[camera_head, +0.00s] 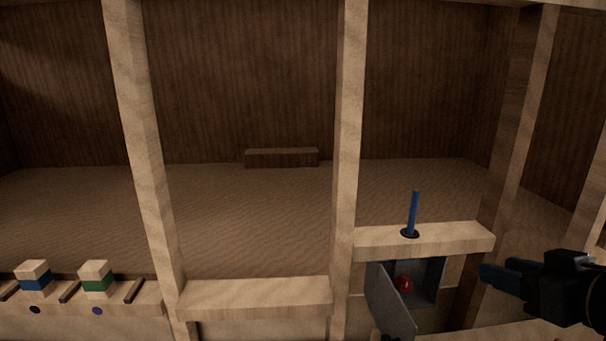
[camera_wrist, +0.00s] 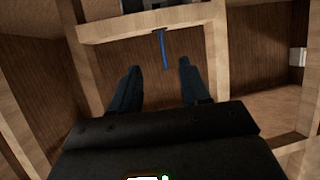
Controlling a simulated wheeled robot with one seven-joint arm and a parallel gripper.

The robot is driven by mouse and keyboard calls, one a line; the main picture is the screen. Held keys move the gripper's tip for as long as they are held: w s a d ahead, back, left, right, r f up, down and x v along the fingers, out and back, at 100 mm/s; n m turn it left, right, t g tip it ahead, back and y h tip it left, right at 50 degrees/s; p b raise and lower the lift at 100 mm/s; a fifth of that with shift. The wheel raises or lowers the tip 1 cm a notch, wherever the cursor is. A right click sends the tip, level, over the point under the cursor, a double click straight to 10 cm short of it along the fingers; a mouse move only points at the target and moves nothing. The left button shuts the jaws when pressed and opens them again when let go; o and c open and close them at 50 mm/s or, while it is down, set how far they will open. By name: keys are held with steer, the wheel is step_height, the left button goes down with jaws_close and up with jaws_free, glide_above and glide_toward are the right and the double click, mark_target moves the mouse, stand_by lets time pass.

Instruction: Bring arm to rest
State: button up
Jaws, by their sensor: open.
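My gripper (camera_head: 497,277) is at the right side of the head view, to the right of a small open grey box and apart from it. In the wrist view my gripper (camera_wrist: 158,78) shows its two dark fingers spread apart with nothing between them. Beyond the fingertips in that view is a thin blue rod (camera_wrist: 163,50) near a wooden beam.
A blue rod (camera_head: 413,213) stands upright on a wooden ledge (camera_head: 460,238). Below it, a grey box with its door (camera_head: 390,302) ajar holds a red ball (camera_head: 403,282). Blue-banded (camera_head: 34,276) and green-banded (camera_head: 96,278) blocks sit at left. Wooden posts (camera_head: 347,120) divide the space.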

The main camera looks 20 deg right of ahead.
steer(key=s+a+f, duration=1)
steer(key=s+f, duration=0.1)
steer(key=f, duration=0.3)
steer(key=s+a, duration=0.5)
steer(key=s, duration=0.2)
steer(key=s+a+r+n+t+y+b, duration=0.1)
steer(key=s+a, duration=0.4)
steer(key=s, duration=0.3)
steer(key=shift+s+n+y, duration=0.15)
steer(key=shift+n+y, duration=0.15)
steer(key=shift+o, duration=0.4)
steer(key=shift+a, duration=0.1)
